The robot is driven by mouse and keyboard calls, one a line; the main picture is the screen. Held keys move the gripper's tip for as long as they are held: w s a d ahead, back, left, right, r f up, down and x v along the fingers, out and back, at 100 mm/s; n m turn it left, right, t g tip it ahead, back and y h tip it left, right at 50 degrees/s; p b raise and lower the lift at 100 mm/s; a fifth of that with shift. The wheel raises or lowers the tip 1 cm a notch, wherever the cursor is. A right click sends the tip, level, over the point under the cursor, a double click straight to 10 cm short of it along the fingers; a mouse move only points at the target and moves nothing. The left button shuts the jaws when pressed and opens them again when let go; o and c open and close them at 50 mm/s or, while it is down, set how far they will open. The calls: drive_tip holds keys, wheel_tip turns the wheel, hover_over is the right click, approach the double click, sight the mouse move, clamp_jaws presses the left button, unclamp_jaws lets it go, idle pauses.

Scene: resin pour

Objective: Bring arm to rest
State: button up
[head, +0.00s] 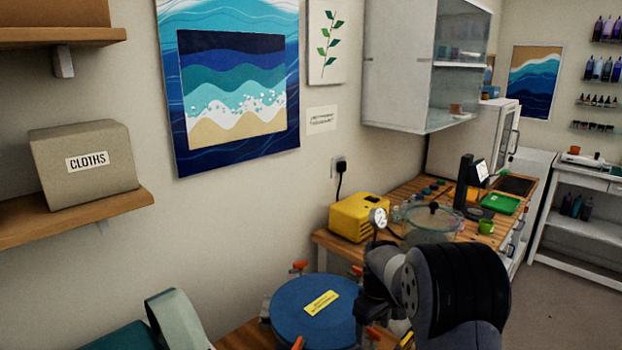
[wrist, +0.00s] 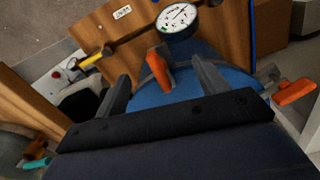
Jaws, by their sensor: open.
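My arm (head: 455,285) shows in the lower right of the head view, folded dark links beside a blue round lid. My gripper (wrist: 160,72) shows in the wrist view with its two fingers apart and nothing between them that it grips. The fingers point toward the blue lid (wrist: 150,97), which also shows in the head view (head: 300,320). An orange clamp handle (wrist: 160,68) appears between the fingers in the picture. I cannot tell how far it is from them. In the head view my arm hides the fingertips.
A pressure gauge (wrist: 177,20) stands close by the lid. More orange clamps (wrist: 295,92) ring it. Behind are a yellow pump (head: 355,218), a clear chamber (head: 432,222) and a wooden bench (head: 405,187). A shelf with a cloths box (head: 85,165) is at left. Floor is open at right.

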drive_tip(key=shift+n, duration=0.7)
drive_tip(key=shift+r, duration=1.05)
